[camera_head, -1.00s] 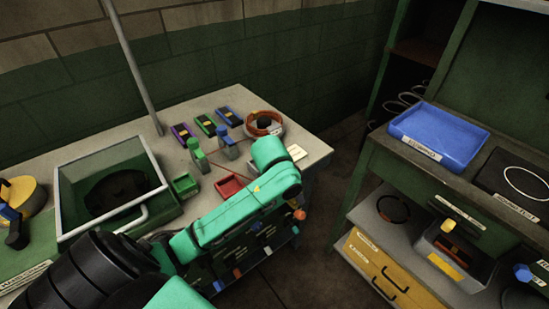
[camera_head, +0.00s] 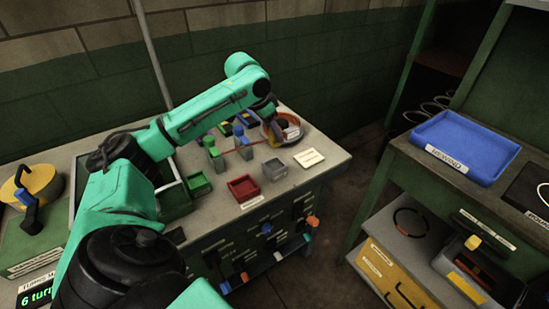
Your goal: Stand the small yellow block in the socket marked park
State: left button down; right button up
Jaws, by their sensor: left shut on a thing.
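My left gripper (camera_head: 277,128) is at the orange-rimmed round dish (camera_head: 297,136) on the workbench, pointing down over it. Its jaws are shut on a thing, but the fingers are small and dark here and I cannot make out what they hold. A small yellow block (camera_head: 473,242) shows on the grey bin on the right-hand shelf, well away from the gripper. I cannot read any label as park, so I cannot tell which socket is marked so. My right gripper is not in view.
The workbench holds a green cup (camera_head: 198,184), a red tray (camera_head: 243,188), a grey cup (camera_head: 275,169) and a white card (camera_head: 309,158). Small green and blue fixtures stand behind them. A blue tray (camera_head: 465,145) sits on the right cabinet. A floor gap separates bench and cabinet.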

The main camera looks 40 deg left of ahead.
pick_arm(q)
notch_tip(320, 180, down, 10)
jog(key=shift+r+p, duration=0.25)
jog(key=shift+p, duration=0.1)
jog(key=c, duration=0.5)
grip_release()
jog(key=shift+r, duration=0.1)
jog(key=b+v, duration=0.1)
jog(key=v, duration=1.1)
